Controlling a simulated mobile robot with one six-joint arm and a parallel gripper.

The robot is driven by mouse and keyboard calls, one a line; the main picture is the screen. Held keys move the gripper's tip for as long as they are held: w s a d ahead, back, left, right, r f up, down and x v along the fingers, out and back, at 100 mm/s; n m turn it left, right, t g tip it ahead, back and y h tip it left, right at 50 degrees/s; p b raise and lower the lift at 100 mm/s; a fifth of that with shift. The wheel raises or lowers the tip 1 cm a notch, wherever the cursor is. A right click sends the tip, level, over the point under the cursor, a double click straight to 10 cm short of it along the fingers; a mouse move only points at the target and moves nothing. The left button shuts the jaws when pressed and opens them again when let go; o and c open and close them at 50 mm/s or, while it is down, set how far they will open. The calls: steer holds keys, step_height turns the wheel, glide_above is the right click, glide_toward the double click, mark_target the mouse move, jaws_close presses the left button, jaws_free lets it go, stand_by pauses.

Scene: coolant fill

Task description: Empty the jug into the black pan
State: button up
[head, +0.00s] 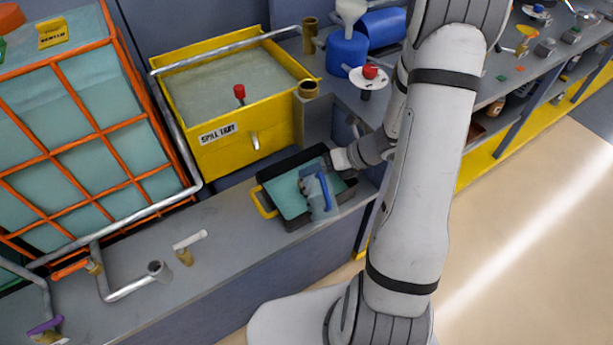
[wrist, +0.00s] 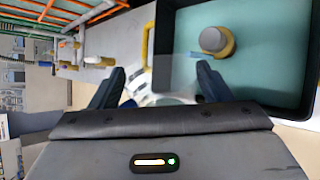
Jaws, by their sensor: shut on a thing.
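The black pan (head: 293,224) sits on the grey bench below the yellow spill tray, with teal liquid in it and a yellow handle at its left. It fills the right of the wrist view (wrist: 166,68). The jug (head: 318,206), pale and translucent with a blue handle, is over the pan's right front part and looks tilted. My gripper (head: 330,168) is shut on the jug, coming in from the right. In the wrist view, a pale blurred part of the jug (wrist: 155,88) shows between my fingers (wrist: 160,82). Its mouth and any liquid left in it cannot be made out.
The yellow spill tray (head: 221,151) stands behind the pan, with a red-topped valve (head: 240,93). An orange-caged tank (head: 75,145) is at left. Pipes and fittings (head: 130,288) stand on the left bench. Blue containers (head: 346,54) are behind my arm.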

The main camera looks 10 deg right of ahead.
steer(key=shift+w+f+m+g+p, duration=0.5)
steer(key=shift+g+p, duration=0.3)
steer(key=shift+p, duration=0.95)
stand_by(0.5)
